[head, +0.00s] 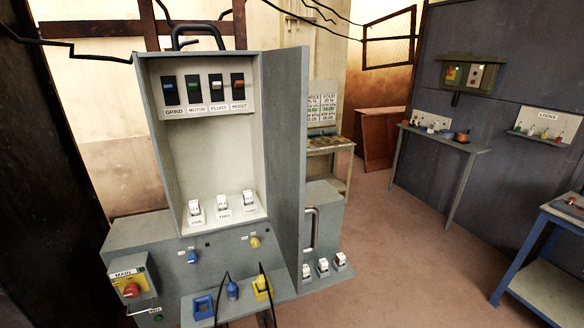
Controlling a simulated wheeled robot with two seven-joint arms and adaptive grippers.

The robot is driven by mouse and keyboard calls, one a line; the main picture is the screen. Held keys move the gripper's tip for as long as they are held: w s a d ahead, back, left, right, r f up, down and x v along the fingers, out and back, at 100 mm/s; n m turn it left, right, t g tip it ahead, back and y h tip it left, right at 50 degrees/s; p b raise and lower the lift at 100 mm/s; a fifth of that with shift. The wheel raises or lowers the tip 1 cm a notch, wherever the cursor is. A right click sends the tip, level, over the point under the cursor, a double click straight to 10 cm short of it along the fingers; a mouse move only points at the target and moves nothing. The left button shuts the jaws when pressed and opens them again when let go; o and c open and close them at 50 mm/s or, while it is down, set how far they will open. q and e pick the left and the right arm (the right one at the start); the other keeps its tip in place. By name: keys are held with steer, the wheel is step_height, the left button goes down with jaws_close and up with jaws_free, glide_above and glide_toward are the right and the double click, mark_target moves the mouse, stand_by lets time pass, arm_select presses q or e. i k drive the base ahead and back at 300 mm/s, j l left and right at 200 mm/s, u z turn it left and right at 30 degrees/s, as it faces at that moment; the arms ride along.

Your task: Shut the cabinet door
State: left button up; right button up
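The grey cabinet (160,150) stands upright at the left centre of the head view, with its inside exposed. Its grey door (286,150) stands open at the cabinet's right side. It juts out towards me and shows mostly its inner face and front edge. A metal bar handle (316,230) shows just right of the door's edge. Inside the cabinet are several labelled switches (205,90) at the top and three white labelled devices (222,206) at the bottom. Neither of my grippers is in view.
Below the cabinet, a grey ledge holds a blue socket (203,307) and a yellow socket (262,287), with thin black cables. A red main switch (131,290) sits at lower left. Bare floor (410,245) lies to the right, before a blue-framed table (555,250).

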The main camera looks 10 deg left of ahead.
mark_target(286, 71)
steer(key=i+l+u, duration=0.3)
steer(key=l+u, duration=0.3)
steer(key=i+l+u, duration=0.3)
steer(key=l+u, duration=0.6)
steer(key=i+l, duration=0.05)
steer(key=l, duration=0.05)
